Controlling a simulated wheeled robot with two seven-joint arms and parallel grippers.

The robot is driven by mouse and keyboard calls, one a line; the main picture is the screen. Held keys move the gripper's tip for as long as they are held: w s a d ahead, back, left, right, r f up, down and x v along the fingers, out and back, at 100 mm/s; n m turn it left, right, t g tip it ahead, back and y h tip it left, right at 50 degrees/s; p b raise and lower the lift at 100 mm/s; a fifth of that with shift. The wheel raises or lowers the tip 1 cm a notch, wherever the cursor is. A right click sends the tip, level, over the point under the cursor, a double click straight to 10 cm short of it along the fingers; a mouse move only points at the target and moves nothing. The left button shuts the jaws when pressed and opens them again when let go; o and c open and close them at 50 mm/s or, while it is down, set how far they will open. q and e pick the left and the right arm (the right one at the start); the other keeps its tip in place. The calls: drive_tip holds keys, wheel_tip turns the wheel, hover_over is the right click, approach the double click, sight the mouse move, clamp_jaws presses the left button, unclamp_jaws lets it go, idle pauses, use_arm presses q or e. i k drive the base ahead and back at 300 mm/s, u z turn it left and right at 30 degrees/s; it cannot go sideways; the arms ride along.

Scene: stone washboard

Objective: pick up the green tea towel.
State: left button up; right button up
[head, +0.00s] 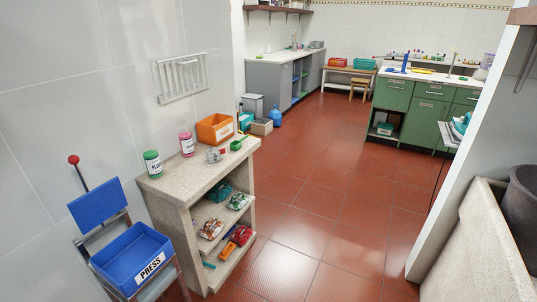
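I cannot pick out a green tea towel for certain in the head view. A teal bundle (219,191) lies on the upper inner shelf of the stone unit at the left, too small to identify. A teal and white item (461,123) sits on a pale board at the right edge, partly cut off by the wall. Neither of my grippers is in view.
The stone unit (172,181) carries a green container (152,163), a pink bottle (187,143) and an orange box (215,129). A blue PRESS tray (115,244) stands front left. A stone basin (470,255) and dark bucket (522,215) stand right. The red floor between is clear.

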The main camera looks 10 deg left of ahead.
sight(237, 201)
drive_tip(key=i, duration=3.15)
drive_tip(key=u, duration=2.3)
